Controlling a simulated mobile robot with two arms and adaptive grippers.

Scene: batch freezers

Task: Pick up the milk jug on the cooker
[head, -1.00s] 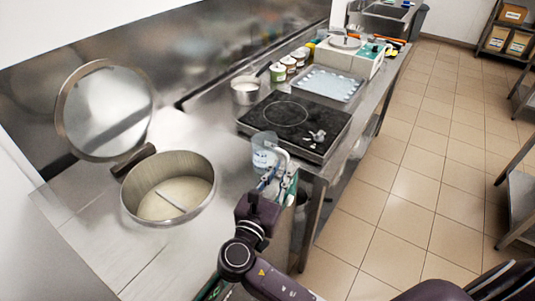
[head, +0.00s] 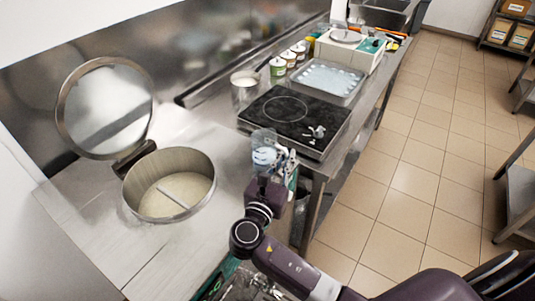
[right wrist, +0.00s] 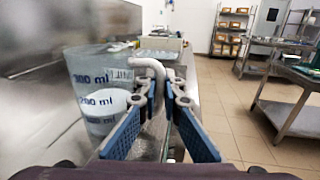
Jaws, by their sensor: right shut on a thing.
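The milk jug (head: 263,148) is a clear measuring jug with milk-white contents, in front of the near left corner of the black cooker (head: 272,109) in the head view. In the right wrist view the jug (right wrist: 100,84) fills the left side, with blue ml marks and a curved handle. My right gripper (head: 281,160) is at the jug's right side. Its blue-padded fingers (right wrist: 164,92) are shut on the handle. The jug looks about upright; I cannot tell whether its base touches anything. My left gripper is not in view.
An open round pot (head: 205,163) with pale contents stands left, its lid (head: 106,108) raised behind. A small steel pot (head: 245,92), tubs (head: 278,67) and a pale blue tray (head: 327,78) lie beyond. Small white pieces (head: 318,131) lie on the cooker. The tiled floor at right is clear.

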